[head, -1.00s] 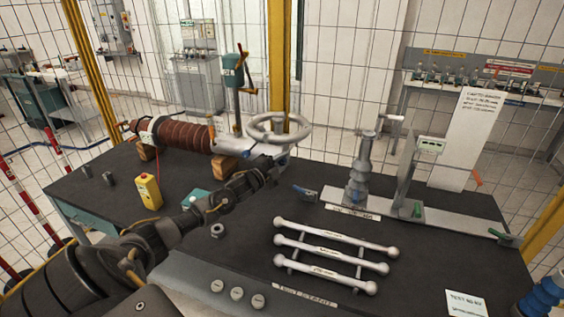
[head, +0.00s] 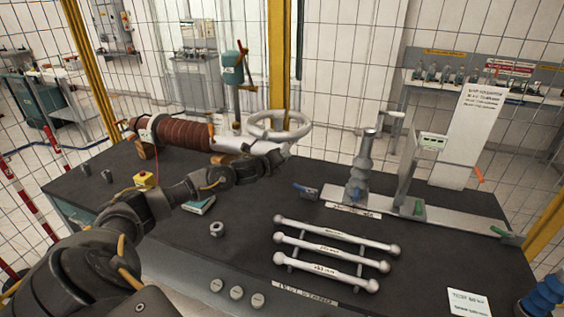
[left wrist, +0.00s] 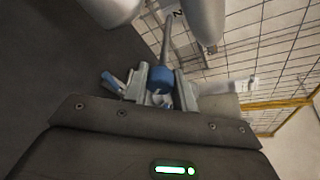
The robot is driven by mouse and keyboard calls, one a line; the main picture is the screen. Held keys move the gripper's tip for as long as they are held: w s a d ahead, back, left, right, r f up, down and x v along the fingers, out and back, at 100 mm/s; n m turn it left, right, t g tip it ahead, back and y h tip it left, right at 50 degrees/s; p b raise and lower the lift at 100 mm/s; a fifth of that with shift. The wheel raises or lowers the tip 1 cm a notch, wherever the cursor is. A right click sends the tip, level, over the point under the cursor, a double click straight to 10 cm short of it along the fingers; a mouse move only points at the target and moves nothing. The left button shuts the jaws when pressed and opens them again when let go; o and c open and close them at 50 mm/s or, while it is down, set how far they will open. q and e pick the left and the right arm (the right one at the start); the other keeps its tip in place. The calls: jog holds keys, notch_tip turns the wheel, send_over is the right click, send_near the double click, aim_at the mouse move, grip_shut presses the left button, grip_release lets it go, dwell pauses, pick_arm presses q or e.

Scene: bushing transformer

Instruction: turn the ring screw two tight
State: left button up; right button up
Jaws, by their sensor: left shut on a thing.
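My left gripper (head: 277,157) is at the near side of the grey ring (head: 280,124), by the end of the brown ribbed bushing (head: 183,133). In the left wrist view its fingers (left wrist: 161,88) are shut on a small blue piece, the ring screw (left wrist: 161,77), with a thin grey stem running up from it. In the head view the gripper hides this screw. Pale rounded metal parts stand close above the fingers in the wrist view. How tight the screw is cannot be told. My right gripper is not in view.
Three white rods (head: 330,265) lie on a rack on the dark bench. A hex nut (head: 217,229) lies left of them. A yellow button box (head: 144,180) is partly behind my arm. A grey post fixture (head: 362,170) with a blue-handled lever stands right.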

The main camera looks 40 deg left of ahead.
pick_arm(q)
jog(key=m+g+y+b, duration=0.1)
jog(key=m+y+b, duration=0.1)
jog(key=m, duration=0.1)
jog(key=shift+f+m+b, duration=0.1)
jog(key=shift+m+b, duration=0.3)
jog(key=shift+g, duration=0.3)
jog(key=o, duration=1)
jog(key=shift+a, duration=0.1)
jog(key=b+v, duration=0.1)
jog(key=v, duration=1)
